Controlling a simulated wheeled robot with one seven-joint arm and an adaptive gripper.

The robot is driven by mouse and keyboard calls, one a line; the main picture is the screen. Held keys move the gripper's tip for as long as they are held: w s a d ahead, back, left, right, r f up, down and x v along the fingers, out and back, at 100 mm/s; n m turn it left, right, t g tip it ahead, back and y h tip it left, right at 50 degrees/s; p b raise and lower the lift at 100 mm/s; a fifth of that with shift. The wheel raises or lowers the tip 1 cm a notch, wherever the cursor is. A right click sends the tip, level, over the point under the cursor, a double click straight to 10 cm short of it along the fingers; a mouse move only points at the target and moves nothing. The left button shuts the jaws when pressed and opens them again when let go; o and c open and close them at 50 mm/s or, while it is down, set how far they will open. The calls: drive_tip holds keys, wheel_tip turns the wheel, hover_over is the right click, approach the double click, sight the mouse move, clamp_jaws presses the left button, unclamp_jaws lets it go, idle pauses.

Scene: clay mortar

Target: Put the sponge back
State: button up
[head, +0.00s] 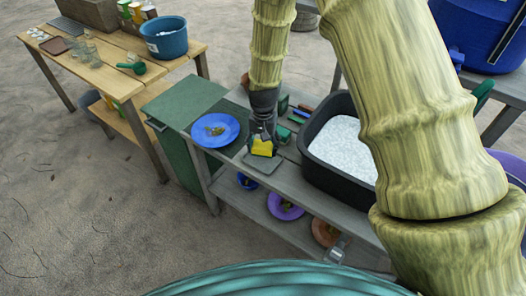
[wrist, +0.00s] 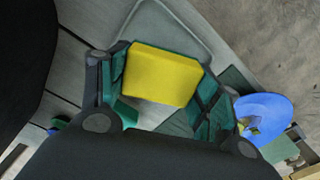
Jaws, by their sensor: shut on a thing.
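The yellow sponge (head: 262,147) is between the fingers of my gripper (head: 264,135), low over the grey counter. In the wrist view the sponge (wrist: 163,74) shows as a yellow block with a green finger of my gripper (wrist: 162,82) on each side. A small flat grey tray (head: 262,164) lies on the counter just below and in front of the sponge. The tray (wrist: 196,38) also shows behind the sponge in the wrist view. I cannot tell whether the sponge touches it.
A blue plate (head: 215,130) with bits of food lies left of my gripper. A black basin (head: 313,163) with whitish contents stands to the right. Small green, red and blue items lie behind. A lower shelf holds a purple bowl (head: 284,207). A wooden table (head: 118,78) stands at the left.

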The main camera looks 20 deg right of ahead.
sight(263, 152)
drive_tip(key=shift+f, duration=1.8)
drive_tip(key=shift+f, duration=0.1)
drive_tip(key=o, duration=1)
drive_tip(key=shift+r+b, duration=0.7)
drive_tip(key=shift+r, duration=5.4)
